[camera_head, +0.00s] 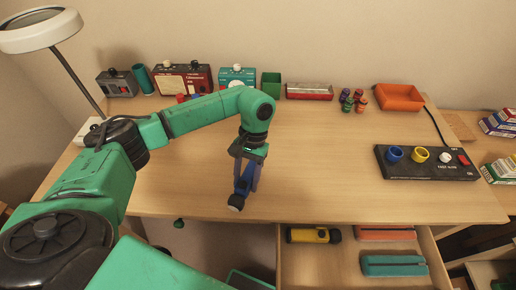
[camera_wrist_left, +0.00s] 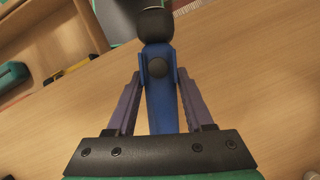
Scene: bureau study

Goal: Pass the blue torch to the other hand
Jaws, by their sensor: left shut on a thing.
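The blue torch (camera_wrist_left: 161,95) has a blue body and a black round end. My left gripper (camera_wrist_left: 160,88) is shut on its body, with one finger on each side. In the head view the torch (camera_head: 240,192) hangs below my left gripper (camera_head: 245,178), near the front edge of the desk. Its black end (camera_head: 236,202) points toward me. I cannot tell whether the torch touches the desk top. My right gripper is in neither view.
The desk top (camera_head: 330,190) is clear around the torch. An open drawer below holds a yellow torch (camera_head: 313,235) and a teal case (camera_head: 394,266). A black button panel (camera_head: 425,170) is at right.

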